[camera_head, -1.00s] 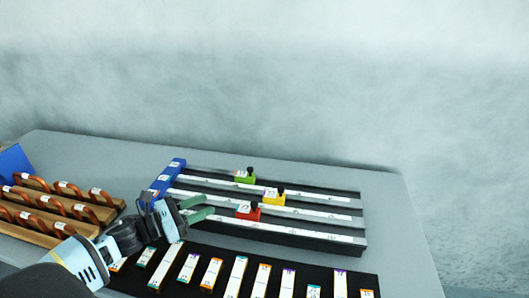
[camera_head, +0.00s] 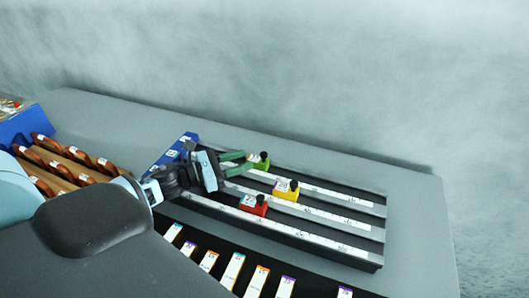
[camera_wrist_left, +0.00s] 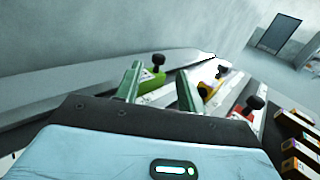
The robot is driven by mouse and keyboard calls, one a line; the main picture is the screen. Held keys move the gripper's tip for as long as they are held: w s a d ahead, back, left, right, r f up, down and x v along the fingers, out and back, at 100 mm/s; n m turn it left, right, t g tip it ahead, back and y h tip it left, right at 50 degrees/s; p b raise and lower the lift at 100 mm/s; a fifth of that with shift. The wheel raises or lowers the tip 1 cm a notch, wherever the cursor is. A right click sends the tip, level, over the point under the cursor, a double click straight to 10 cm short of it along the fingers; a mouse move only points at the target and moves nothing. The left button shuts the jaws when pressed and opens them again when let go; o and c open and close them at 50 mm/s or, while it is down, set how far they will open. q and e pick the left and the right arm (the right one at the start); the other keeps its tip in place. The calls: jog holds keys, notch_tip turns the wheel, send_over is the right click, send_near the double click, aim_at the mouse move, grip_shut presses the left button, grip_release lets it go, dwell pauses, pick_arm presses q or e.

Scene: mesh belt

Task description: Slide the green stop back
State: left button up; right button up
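The green stop (camera_head: 262,161), a block with a black knob, sits on the farthest rail of the rack. It also shows in the left wrist view (camera_wrist_left: 152,80), just beyond my finger tips. My left gripper (camera_head: 243,163) has its two green fingers spread apart, with nothing between them. Its tips are just left of the green stop; whether they touch it I cannot tell. The yellow stop (camera_head: 285,190) sits on the middle rail and the red stop (camera_head: 254,204) on the nearest rail. My right gripper is not in view.
The rails have white scale strips (camera_head: 330,217) and a blue end block (camera_head: 186,141) at the left. Wooden racks (camera_head: 65,160) stand at the left beside a blue bin (camera_head: 35,124). Labelled strips (camera_head: 232,270) lie in front. The table (camera_head: 415,230) is bare on the right.

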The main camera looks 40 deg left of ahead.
aim_at(264, 153)
pick_arm(q)
jog(key=shift+p+x, duration=0.4)
jog(key=shift+x, duration=3.3)
grip_shut()
